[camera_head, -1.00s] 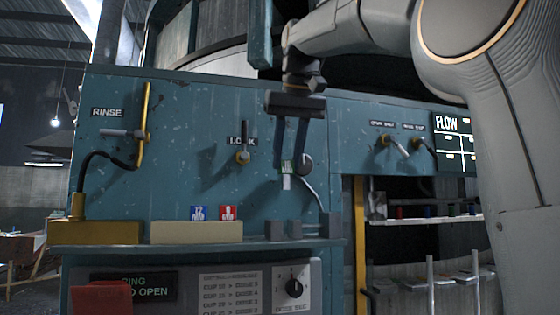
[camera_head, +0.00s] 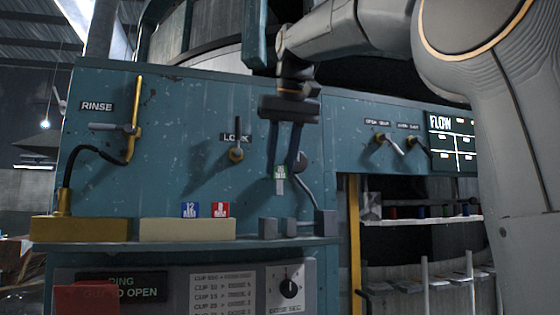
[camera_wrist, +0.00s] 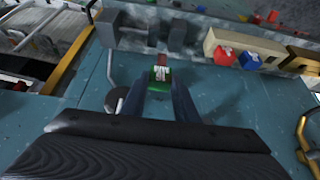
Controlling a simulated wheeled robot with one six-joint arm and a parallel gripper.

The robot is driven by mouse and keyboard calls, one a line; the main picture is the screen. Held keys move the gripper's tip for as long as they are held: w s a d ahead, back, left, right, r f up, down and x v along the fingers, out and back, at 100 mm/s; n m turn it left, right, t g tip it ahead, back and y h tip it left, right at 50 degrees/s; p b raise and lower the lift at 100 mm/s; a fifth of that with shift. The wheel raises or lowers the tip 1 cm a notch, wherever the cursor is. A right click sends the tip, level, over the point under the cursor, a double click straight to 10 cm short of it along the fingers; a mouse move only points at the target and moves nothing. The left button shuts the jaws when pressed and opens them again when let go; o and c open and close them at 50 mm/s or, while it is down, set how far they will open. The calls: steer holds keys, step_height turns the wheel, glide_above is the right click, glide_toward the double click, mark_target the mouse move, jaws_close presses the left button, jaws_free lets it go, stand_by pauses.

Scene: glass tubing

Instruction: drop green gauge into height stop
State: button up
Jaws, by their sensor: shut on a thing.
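The green gauge (camera_head: 280,173), a small tag with a green label and a pale lower end, hangs between the fingertips of my gripper (camera_head: 282,160). It also shows in the wrist view (camera_wrist: 160,76), where my gripper (camera_wrist: 165,88) is shut on it. The gauge is in the air above the grey blocks (camera_head: 267,228) on the ledge, and apart from them. These blocks also show in the wrist view (camera_wrist: 177,34). They may be the height stop; no label on them can be read.
A cream block (camera_head: 188,229) left of the grey blocks holds a blue tag (camera_head: 190,209) and a red tag (camera_head: 220,209). A taller grey block (camera_head: 325,223) with a bent metal rod stands to the right. The LOCK lever (camera_head: 237,152) sticks out of the panel at left.

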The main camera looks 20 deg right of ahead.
mark_target(281, 178)
steer(key=shift+f+b, duration=1.35)
steer(key=shift+f, duration=0.5)
steer(key=shift+f+b, duration=1.3)
steer(key=shift+f, duration=1)
stand_by(1.0)
steer(key=o, duration=1.1)
steer(key=v, duration=0.7)
steer(key=shift+s+r+b, duration=0.2)
steer(key=shift+r+b, duration=0.1)
steer(key=shift+b, duration=0.15)
